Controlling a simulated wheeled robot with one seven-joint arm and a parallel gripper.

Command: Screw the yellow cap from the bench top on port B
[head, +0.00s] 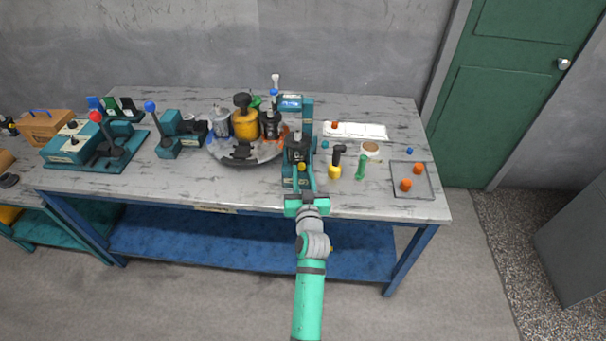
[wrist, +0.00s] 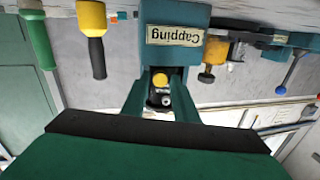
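The yellow cap (head: 301,167) is at the front of the black motor (head: 298,150), which sits in the teal capping station (head: 307,114). The wrist view is upside down and shows the cap (wrist: 160,80) between my two fingertips, under the station's "Capping" label (wrist: 175,35). My gripper (head: 307,185) reaches in from the front edge of the bench, and its fingertips (wrist: 160,78) are closed on the cap's sides. A dark and metallic part (wrist: 159,98) shows beside the cap. I cannot tell whether the cap touches the port; port B's marking is not readable.
A yellow-and-black screwdriver (head: 336,165) and a green-handled tool (head: 361,167) stand right of the station. A tray (head: 398,193) holds orange caps (head: 405,185). A round turntable (head: 232,160) with several parts is to the left. Teal lever fixtures (head: 76,143) stand further left.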

